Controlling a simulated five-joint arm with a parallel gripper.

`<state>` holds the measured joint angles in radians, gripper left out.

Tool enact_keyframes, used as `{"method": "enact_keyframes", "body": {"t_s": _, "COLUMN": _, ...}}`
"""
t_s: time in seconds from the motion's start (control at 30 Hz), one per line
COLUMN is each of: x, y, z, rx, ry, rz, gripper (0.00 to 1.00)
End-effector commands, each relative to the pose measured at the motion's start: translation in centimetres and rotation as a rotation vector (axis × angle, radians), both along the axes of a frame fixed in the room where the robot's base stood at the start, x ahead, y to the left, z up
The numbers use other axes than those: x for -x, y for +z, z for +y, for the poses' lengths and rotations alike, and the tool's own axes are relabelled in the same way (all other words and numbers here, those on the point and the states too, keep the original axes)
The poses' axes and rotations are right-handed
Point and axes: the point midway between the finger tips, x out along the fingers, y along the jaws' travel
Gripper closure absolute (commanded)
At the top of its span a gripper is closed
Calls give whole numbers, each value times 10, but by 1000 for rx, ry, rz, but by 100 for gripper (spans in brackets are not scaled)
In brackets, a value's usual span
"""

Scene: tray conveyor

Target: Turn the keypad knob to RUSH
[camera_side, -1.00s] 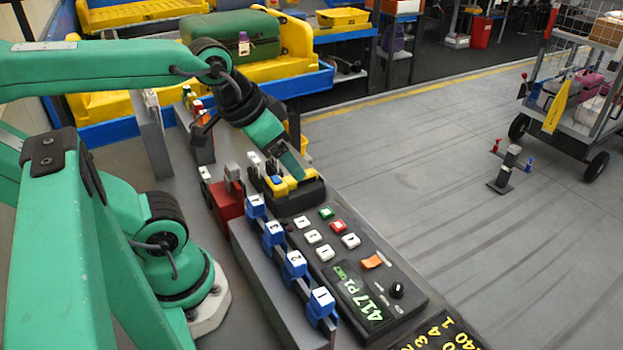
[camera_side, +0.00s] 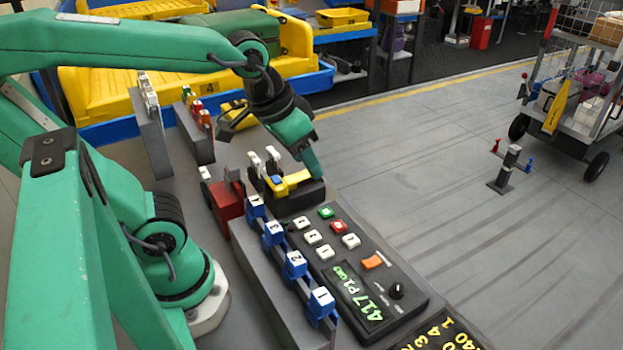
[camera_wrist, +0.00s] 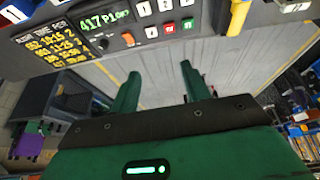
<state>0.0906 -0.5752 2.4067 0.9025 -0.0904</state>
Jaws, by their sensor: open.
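The keypad (camera_side: 412,313) is a dark sloped panel with white, red and green buttons, an orange switch (camera_side: 373,261) and a lit green display (camera_side: 358,293) showing "417 P1". The black round knob (camera_side: 396,291) sits at its near right end; its labels and pointer are too small to read. In the wrist view, the knob (camera_wrist: 103,43) is small and dark, upper left of the fingers. My gripper (camera_side: 317,174) is open and empty, beyond the far end of the keypad and apart from the knob. Its two green fingers (camera_wrist: 158,85) show spread in the wrist view.
Blue numbered blocks (camera_side: 295,263) stand in a row left of the keypad. A yellow-and-black device (camera_side: 292,183) sits beside my gripper, with a red block (camera_side: 227,203) left of it. A board with yellow writing (camera_side: 436,337) lies nearest.

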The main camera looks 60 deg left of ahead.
Motion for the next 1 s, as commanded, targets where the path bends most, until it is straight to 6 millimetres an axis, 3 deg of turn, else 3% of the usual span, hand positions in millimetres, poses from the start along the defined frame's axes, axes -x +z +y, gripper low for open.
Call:
{"method": "enact_keyframes", "body": {"t_s": 0.47, "x": -57, "y": -30, "z": -66, "rx": 24, "ry": -13, "rz": 184, "gripper": 54}}
{"method": "enact_keyframes", "body": {"t_s": 1.0, "x": -93, "y": -100, "z": -159, "rx": -18, "ry": -8, "rz": 368, "gripper": 54}}
